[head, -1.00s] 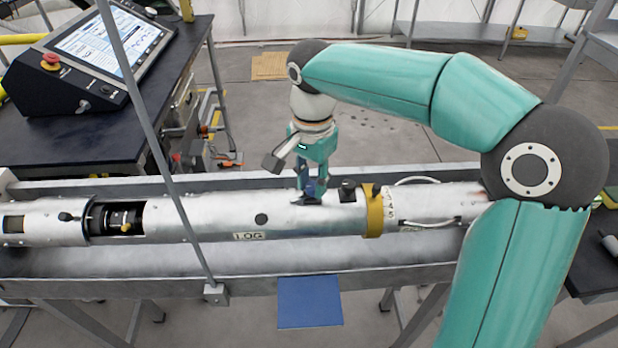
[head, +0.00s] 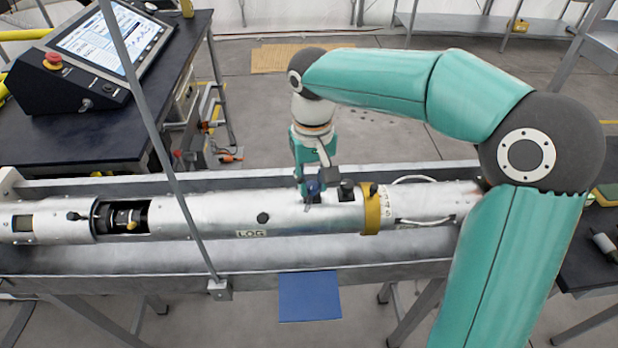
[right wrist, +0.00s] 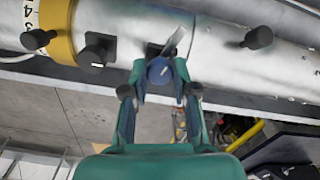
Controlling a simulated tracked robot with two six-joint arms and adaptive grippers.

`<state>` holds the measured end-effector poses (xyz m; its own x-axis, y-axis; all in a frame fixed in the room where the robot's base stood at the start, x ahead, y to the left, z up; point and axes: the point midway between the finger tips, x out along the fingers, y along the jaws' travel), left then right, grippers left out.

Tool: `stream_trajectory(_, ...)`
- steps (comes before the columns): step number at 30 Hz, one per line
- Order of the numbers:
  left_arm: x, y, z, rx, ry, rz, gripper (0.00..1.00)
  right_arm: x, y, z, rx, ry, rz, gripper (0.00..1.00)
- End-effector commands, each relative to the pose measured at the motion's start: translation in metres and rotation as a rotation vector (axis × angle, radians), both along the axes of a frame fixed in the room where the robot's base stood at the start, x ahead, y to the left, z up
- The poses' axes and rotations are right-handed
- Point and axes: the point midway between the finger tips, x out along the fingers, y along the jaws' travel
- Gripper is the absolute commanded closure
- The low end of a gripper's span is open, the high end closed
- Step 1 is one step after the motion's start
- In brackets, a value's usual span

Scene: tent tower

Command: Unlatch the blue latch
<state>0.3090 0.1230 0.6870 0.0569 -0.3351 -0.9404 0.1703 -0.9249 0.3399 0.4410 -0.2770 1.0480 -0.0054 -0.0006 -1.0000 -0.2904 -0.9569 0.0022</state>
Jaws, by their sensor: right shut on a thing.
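The blue latch (right wrist: 160,71) has a round blue knob and sits on the silver tube (head: 215,212). In the right wrist view, a flat grey metal piece stands up at a slant beside the knob. My right gripper (right wrist: 160,92) is shut on the blue latch, with one finger on either side of the knob. In the head view, the right gripper (head: 312,190) points down at the tube from its far side and hides much of the latch. My left gripper is in no view.
A yellow ring (head: 372,208) and a black knob (head: 346,192) are on the tube right of the gripper. The tube lies in a metal trough (head: 400,257). A thin grey bar (head: 160,140) slants across at the left. A console (head: 100,55) stands back left.

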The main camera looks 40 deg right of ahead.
Motion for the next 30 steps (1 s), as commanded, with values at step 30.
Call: stream_trajectory(30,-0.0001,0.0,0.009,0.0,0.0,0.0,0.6,0.0046,-0.0011,0.0033,-0.003,-0.02,0.347,1.0)
